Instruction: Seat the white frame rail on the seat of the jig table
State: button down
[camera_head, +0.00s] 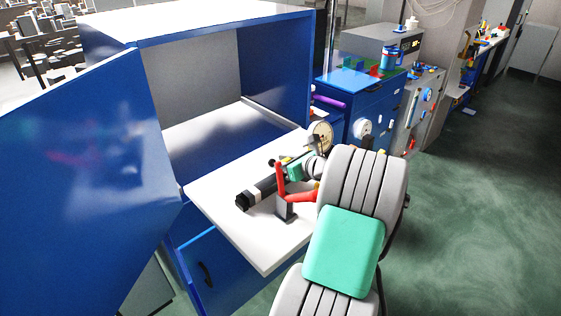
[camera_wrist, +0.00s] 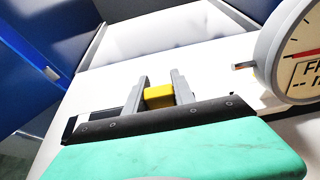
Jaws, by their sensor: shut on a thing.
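In the wrist view my gripper (camera_wrist: 160,77) has its two grey fingers shut on a small yellow block (camera_wrist: 159,96). Its black bar and green body fill the lower part of that view. The fingers point over a white surface, and I cannot tell whether the block touches it. In the head view my grey and green arm hides part of the white shelf (camera_head: 238,222) of a blue cabinet, and the yellow block cannot be made out there. I cannot pick out a separate white frame rail or the seat of the jig table in either view.
The blue cabinet (camera_head: 277,62) stands open, its door (camera_head: 85,160) swung out left. The gauge also shows in the wrist view (camera_wrist: 295,50). Floor at right is clear.

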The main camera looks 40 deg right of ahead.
jog(key=c, duration=1)
grip_release()
jog(key=shift+f, duration=0.1)
jog(key=shift+o, duration=0.2)
jog(key=shift+f, duration=0.1)
jog(key=b+v, duration=0.2)
jog(key=v, duration=0.6)
jog(key=shift+a, duration=0.15)
